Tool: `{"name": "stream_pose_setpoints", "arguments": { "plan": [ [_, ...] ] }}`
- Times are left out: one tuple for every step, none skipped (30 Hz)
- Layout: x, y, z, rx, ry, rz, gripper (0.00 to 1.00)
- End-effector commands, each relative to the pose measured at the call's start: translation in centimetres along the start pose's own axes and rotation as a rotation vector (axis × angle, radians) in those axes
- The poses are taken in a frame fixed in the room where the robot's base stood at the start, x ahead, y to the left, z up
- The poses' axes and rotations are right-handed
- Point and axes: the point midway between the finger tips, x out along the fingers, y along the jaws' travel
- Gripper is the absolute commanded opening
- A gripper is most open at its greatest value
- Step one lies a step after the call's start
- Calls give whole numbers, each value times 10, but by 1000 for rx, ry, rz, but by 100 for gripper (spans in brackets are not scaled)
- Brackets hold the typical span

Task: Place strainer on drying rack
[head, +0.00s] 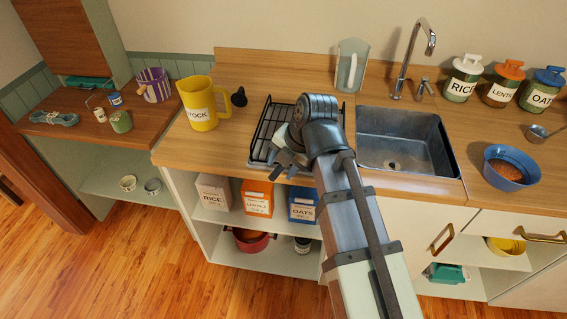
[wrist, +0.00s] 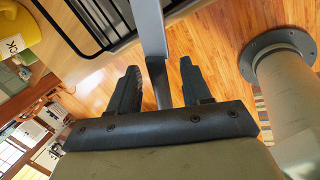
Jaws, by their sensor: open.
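My gripper (head: 284,160) is open at the front edge of the counter, just in front of the drying rack. The black wire drying rack (head: 266,118) stands on the counter left of the sink, partly hidden by my arm. Its wires (wrist: 96,22) show at the upper left of the wrist view. In that view a long grey bar (wrist: 149,25) runs down from the top edge into the gap between the open fingers (wrist: 157,88). It may be the strainer's handle, but I cannot tell. No strainer bowl is clearly visible; my arm may hide it.
A yellow STOCK jug (head: 198,105) and a small black item (head: 239,97) stand left of the rack. The sink (head: 405,140) is right of it. A blue bowl (head: 508,168) and a ladle-like utensil (head: 537,133) are far right. Labelled boxes (head: 257,197) sit on the shelf below.

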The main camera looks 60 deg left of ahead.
Motion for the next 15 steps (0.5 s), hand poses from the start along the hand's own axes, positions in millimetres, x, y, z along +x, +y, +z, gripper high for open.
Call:
{"name": "stream_pose_setpoints", "arguments": {
  "plan": [
    [0, 0, 0, 0, 0, 0, 48],
    [0, 0, 0, 0, 0, 0, 48],
    [0, 0, 0, 0, 0, 0, 48],
    [-1, 0, 0, 0, 0, 0, 48],
    [-1, 1, 0, 0, 0, 0, 48],
    [-3, 1, 0, 0, -1, 1, 48],
    [-4, 1, 0, 0, -1, 1, 48],
    [-6, 1, 0, 0, -1, 1, 48],
    [-10, 1, 0, 0, -1, 1, 48],
    [-13, 1, 0, 0, -1, 1, 48],
    [-16, 1, 0, 0, -1, 1, 48],
    [-22, 2, 0, 0, -1, 1, 48],
    [-26, 2, 0, 0, -2, 2, 48],
    [-30, 2, 0, 0, -2, 2, 48],
    [-36, 2, 0, 0, -1, 1, 48]
  ]
}}
